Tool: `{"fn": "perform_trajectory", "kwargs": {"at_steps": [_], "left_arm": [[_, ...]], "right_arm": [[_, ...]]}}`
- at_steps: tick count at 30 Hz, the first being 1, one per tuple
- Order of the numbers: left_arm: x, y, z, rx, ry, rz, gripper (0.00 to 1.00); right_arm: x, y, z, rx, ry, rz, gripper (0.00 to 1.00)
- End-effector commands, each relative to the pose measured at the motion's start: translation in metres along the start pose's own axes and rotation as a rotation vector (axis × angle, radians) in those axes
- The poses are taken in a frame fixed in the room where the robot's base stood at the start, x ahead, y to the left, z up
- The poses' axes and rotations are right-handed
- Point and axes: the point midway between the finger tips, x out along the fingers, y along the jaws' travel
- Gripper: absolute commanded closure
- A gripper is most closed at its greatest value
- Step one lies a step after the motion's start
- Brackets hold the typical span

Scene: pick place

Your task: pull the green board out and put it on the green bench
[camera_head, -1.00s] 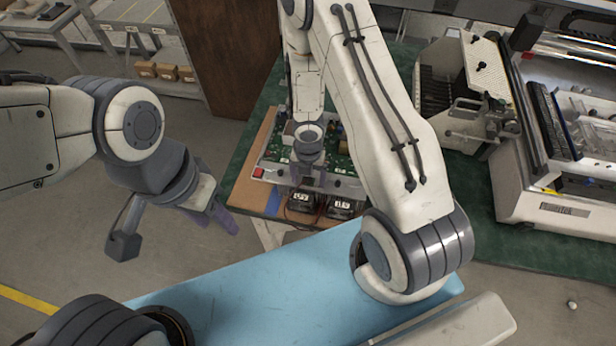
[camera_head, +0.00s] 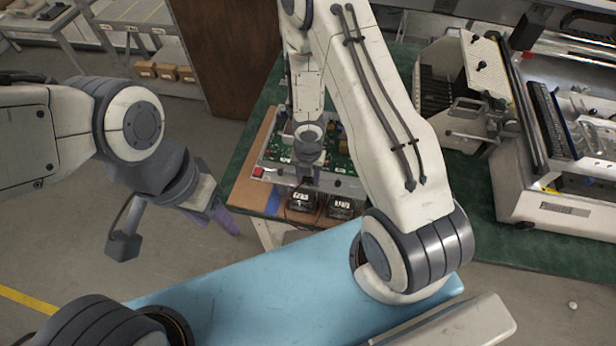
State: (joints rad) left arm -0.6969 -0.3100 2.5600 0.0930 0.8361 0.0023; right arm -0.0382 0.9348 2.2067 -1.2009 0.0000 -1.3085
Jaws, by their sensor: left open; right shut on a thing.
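The green board (camera_head: 338,160), covered with small parts, lies in a pale frame on the left part of the green bench (camera_head: 415,225). My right arm reaches down from the top over it and hides its middle. My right gripper (camera_head: 306,182) is at the board's near edge and is shut on it; the fingertips are small and partly hidden. My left gripper (camera_head: 222,212) is open and empty, left of the bench edge and above the floor.
Two black fan-like units (camera_head: 340,206) sit just in front of the board, by a brown strip (camera_head: 247,190). A large white machine (camera_head: 560,190) fills the bench's right side. A blue surface (camera_head: 260,285) lies in front. Small boxes (camera_head: 166,71) stand on a back shelf.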

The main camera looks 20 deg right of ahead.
Motion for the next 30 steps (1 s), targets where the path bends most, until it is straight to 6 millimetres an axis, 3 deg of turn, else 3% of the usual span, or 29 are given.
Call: {"fn": "perform_trajectory", "kwargs": {"at_steps": [11, 30], "left_arm": [[-0.002, 0.0, 0.0, 0.0, 0.0, 0.0, 0.5], [-0.022, 0.002, -0.001, 0.0, 0.0, 0.0, 0.5]], "right_arm": [[-0.001, 0.0, 0.0, 0.0, 0.001, 0.0, 1.0], [-0.021, 0.0, 0.0, 0.0, 0.0, 0.0, 1.0]]}}
